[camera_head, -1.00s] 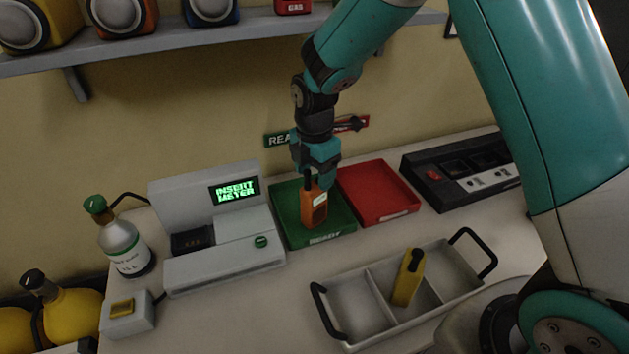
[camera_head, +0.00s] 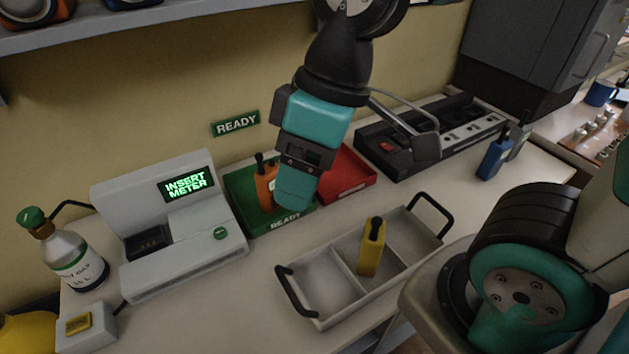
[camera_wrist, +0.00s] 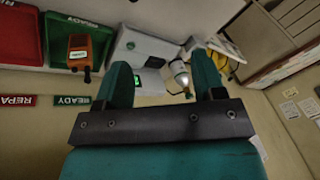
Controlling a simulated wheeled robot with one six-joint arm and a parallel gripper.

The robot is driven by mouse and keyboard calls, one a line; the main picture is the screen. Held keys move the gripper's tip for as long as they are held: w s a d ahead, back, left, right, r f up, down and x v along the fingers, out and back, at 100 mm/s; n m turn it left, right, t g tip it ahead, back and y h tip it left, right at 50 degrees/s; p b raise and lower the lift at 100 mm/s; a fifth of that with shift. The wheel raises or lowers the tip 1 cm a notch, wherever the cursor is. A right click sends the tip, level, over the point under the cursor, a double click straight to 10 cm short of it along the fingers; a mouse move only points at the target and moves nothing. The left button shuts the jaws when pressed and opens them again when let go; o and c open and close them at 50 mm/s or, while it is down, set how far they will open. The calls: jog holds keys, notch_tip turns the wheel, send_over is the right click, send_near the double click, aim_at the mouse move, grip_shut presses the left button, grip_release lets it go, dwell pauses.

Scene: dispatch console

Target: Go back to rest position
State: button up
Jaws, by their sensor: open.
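My gripper (camera_wrist: 163,88) is open and empty in the wrist view, its two teal fingers spread apart. In the head view my gripper (camera_head: 293,190) is raised above the bench, in front of the green READY tray and the red tray. An orange meter (camera_head: 265,186) stands in the green READY tray (camera_head: 240,186), partly hidden by my gripper in the head view. The orange meter also shows in the wrist view (camera_wrist: 79,50), apart from my fingers.
A grey tray (camera_head: 318,316) with black handles holds a yellow meter (camera_head: 371,247). The red tray (camera_head: 352,171) shows no content. A meter station (camera_head: 190,262) reads INSERT METER. A gas bottle (camera_head: 78,262), a charger strip (camera_head: 400,150) and a blue meter (camera_head: 493,158) stand around. A shelf (camera_head: 120,22) hangs above.

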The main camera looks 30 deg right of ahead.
jog(key=shift+s+a+m, duration=0.15)
jog(key=shift+s+m, duration=0.65)
jog(key=shift+s, duration=0.6)
